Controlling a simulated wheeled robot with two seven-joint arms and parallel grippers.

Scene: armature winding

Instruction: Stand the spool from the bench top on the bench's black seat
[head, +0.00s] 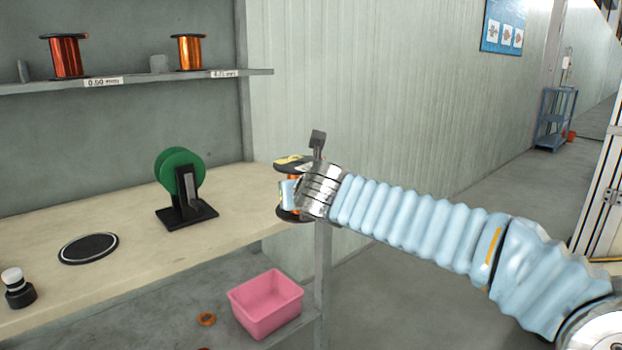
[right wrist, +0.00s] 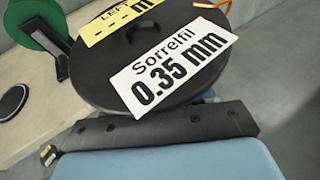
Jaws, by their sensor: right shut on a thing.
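The spool (head: 292,163) has black flanges and copper-coloured wire and is upright at the right end of the bench. Its top flange fills the upper right wrist view (right wrist: 165,62), with a white label reading Sorrelfil 0.35 mm and a yellow tag. My right gripper (head: 289,192) is shut on the spool, from its right side. I cannot tell whether the spool touches the bench top. The black seat (head: 88,248) is a flat round disc with a pale ring, bare, on the left part of the bench; its edge shows in the right wrist view (right wrist: 12,102). My left gripper is out of view.
A green wheel on a black stand (head: 180,182) rises from the bench between the spool and the seat. A small black item with a white top (head: 15,285) stands front left. Two copper spools sit on the shelf (head: 140,82) above. A pink bin (head: 266,303) is below.

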